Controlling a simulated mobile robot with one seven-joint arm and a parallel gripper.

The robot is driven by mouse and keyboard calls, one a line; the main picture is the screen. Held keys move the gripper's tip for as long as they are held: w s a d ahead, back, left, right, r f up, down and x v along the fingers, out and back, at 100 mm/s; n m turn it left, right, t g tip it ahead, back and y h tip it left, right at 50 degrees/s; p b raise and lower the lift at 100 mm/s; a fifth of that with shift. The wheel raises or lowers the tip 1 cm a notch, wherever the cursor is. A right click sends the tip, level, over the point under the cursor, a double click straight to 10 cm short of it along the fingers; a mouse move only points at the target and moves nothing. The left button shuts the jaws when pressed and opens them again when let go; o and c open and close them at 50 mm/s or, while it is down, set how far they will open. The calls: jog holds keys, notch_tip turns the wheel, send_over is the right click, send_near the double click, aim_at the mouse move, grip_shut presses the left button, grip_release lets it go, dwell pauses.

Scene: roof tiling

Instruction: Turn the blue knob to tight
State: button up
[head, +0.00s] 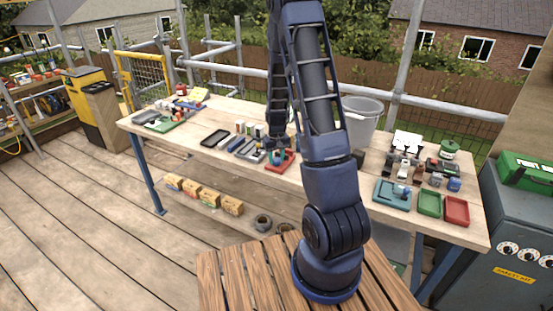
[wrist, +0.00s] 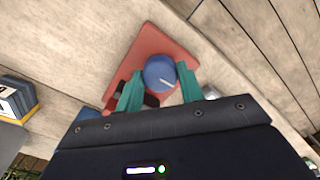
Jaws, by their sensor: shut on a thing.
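The blue knob (wrist: 159,72) is round with a white pointer line and sits on a red base plate (wrist: 150,42) in the wrist view. In the head view the red base (head: 281,161) lies on the workbench, partly behind my arm. My gripper (wrist: 160,82) has its two teal fingers on either side of the knob and is shut on it. In the head view my gripper (head: 275,156) is over the red base, small and partly hidden. The white line points toward the right finger. Any markings on the base are not readable.
The wooden workbench (head: 228,118) holds grey and black trays left of the red base. To the right are a teal tray (head: 393,194), a green tray (head: 429,204), a red tray (head: 456,210) and small parts. A grey bucket (head: 360,121) stands behind my arm.

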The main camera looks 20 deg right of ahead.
aim_at(276, 159)
jog(key=shift+m, duration=1.2)
jog(key=o, duration=0.7)
notch_tip(276, 159, up, 11)
jog(key=shift+f, duration=0.1)
